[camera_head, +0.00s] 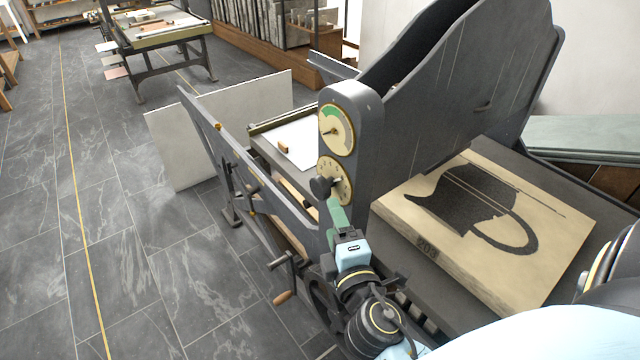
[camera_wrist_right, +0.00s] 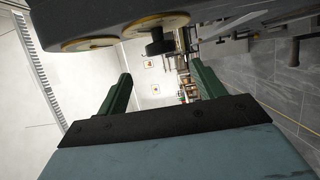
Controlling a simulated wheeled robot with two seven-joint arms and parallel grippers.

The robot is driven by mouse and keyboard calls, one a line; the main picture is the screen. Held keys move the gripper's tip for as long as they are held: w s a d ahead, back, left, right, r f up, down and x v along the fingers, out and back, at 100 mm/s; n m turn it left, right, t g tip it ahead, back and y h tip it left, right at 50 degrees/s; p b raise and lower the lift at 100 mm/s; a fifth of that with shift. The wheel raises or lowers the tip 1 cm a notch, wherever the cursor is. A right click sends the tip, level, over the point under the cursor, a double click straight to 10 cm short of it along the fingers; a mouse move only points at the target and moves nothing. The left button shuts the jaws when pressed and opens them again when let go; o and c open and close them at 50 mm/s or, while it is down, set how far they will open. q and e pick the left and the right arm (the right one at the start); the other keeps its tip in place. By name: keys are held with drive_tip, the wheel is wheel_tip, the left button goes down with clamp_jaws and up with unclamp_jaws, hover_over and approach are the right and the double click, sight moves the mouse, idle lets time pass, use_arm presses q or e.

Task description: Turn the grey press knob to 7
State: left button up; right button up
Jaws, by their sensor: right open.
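The dark grey knob (camera_head: 322,187) stands out from the lower numbered dial (camera_head: 335,172) on the press's grey post (camera_head: 367,150). Its pointer setting is too small to read. My right gripper (camera_head: 335,205) is just below the knob, its green fingers reaching up toward it. In the right wrist view the fingers (camera_wrist_right: 162,71) are spread apart with nothing between them. There the knob (camera_wrist_right: 160,46) and the dial's edge (camera_wrist_right: 151,24) show beyond the fingertips, roughly between them, apparently not touched. My left gripper is not in view.
A gauge (camera_head: 336,130) with a green arc sits above the dial. The printing stone (camera_head: 570,240) lies on the press bed at right. A crank with a wooden handle (camera_head: 283,297) sticks out at lower left. Open tiled floor (camera_head: 120,240) lies to the left.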

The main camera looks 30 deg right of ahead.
sight(321, 199)
use_arm(q)
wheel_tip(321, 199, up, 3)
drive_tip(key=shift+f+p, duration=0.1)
drive_tip(key=shift+p, duration=1)
use_arm(e)
drive_tip(key=x, duration=1.1)
drive_tip(key=shift+c, duration=0.5)
